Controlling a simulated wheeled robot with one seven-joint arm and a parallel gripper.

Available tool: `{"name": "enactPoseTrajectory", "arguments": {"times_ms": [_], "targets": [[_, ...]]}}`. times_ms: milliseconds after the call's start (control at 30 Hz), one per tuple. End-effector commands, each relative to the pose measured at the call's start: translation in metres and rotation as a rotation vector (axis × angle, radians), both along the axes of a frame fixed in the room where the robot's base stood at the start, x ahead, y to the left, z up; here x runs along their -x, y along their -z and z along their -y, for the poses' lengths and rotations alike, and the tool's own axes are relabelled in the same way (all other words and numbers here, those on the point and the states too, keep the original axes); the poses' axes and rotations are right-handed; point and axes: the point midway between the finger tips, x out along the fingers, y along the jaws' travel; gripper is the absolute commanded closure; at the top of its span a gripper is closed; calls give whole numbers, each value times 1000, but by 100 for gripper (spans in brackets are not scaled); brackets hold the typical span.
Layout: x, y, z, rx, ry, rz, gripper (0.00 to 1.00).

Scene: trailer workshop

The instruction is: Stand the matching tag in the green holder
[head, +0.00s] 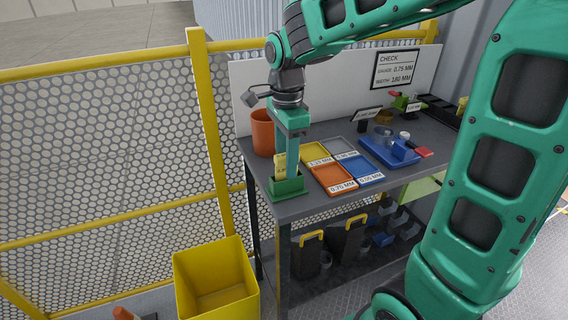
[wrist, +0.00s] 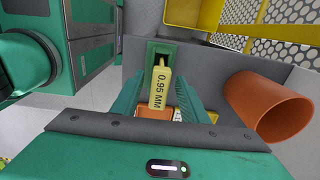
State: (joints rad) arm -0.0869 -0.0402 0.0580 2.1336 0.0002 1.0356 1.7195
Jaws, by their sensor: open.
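The green holder (head: 287,187) stands at the near left corner of the grey workbench; it also shows in the wrist view (wrist: 165,48). A yellow tag (head: 280,166) stands upright at the holder, its lower end apparently in it. In the wrist view the tag (wrist: 160,88) reads 0.95 MM. My gripper (head: 289,166) is open and points down over the holder. Its fingers (wrist: 161,88) are on both sides of the tag, with gaps visible. The check sign (head: 395,68) reads gauge 0.75 MM, width 180 MM.
An orange cup (head: 262,135) stands behind left. A blue tray (head: 375,152) lies farther right. A yellow bin (head: 215,290) is below.

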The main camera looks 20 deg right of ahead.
Motion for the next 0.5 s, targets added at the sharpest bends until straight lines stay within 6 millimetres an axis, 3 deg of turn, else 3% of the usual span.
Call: {"name": "enactPoseTrajectory", "arguments": {"times_ms": [300, 500], "targets": [[-1, -59, 0, 0, 0, 3, 60], [-2, -85, 0, 0, 0, 1, 60]]}}
